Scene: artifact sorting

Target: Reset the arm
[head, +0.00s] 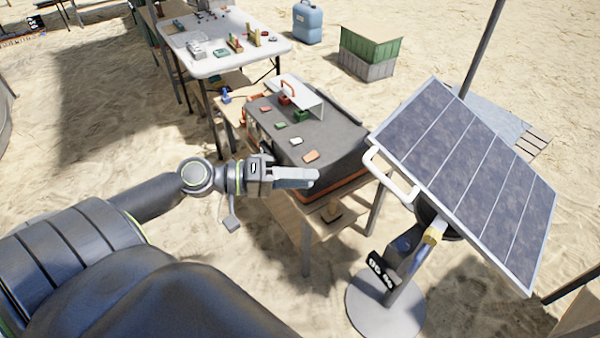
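My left arm comes in from the lower left. Its gripper (296,177) hangs in the air in front of the near edge of a dark grey case (335,135) with an orange lower edge. The fingers are seen from the side and nearly overlap, so their gap cannot be judged. Nothing shows between them. My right gripper is out of view.
A tilted solar panel (465,175) with a white handle (390,172) stands close on the right on a round base (385,305). Small coloured pieces lie on the case. A white table (225,68), a crate (370,52) and a blue jug (307,22) are behind.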

